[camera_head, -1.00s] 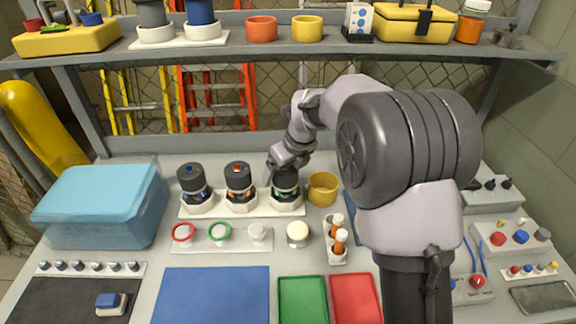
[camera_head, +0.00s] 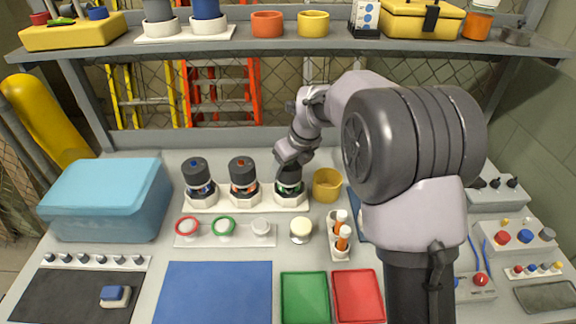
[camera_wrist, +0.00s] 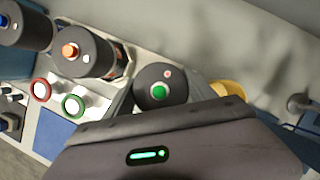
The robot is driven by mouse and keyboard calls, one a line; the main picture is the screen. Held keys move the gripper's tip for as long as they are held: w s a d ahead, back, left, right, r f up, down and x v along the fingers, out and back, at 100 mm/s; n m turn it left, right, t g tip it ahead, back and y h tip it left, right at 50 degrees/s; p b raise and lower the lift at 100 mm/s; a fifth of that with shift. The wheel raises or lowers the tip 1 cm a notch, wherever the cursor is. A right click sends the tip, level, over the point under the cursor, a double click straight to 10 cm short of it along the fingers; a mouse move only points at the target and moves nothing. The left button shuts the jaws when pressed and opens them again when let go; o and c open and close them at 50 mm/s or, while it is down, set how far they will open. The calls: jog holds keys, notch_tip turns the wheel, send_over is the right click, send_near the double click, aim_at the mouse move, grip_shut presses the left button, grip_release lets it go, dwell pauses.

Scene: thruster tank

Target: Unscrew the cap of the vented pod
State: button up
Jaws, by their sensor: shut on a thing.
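Three pods with dark caps stand in a white rack (camera_head: 222,204). One has a blue button (camera_head: 195,163), the middle one an orange button (camera_head: 241,162). The right pod (camera_head: 289,188) has a green band. Its round dark cap (camera_wrist: 166,84) shows a green button and a small pinkish dot in the wrist view. I cannot tell which mark means vented. My gripper (camera_head: 288,162) is over the right pod and shut on its cap. The fingertips are mostly hidden behind the gripper body in the wrist view. The cap appears seated on the pod.
A yellow cup (camera_head: 327,186) stands close to the right of the gripped pod. In front are a strip with ring-marked parts (camera_head: 224,236) and a small rack with orange vials (camera_head: 341,240). A blue bin (camera_head: 105,199) is at left. A blue mat (camera_head: 214,293) lies clear in front.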

jog(key=n+g+y+p, duration=0.1)
jog(key=n+p, duration=0.1)
jog(key=n, duration=0.2)
jog(key=shift+r+p, duration=0.1)
jog(key=shift+p, duration=0.2)
jog(key=shift+n+g+y+p, duration=0.3)
jog(key=shift+n+g+p, duration=0.3)
jog(key=shift+n+p, duration=1.05)
jog(key=shift+n+p, duration=0.45)
jog(key=shift+p, duration=0.2)
jog(key=shift+r+n+g+p, duration=0.1)
jog(key=shift+n+g+p, duration=1)
jog(key=shift+n+p, duration=1.7)
jog(key=shift+p, duration=0.55)
jog(key=shift+n+g+p, duration=0.7)
jog(key=shift+n+p, duration=0.8)
jog(key=shift+n, duration=0.2)
jog(key=o, duration=1.3)
jog(key=shift+w+f, duration=0.1)
jog(key=shift+f, duration=0.1)
jog(key=shift+o, duration=0.2)
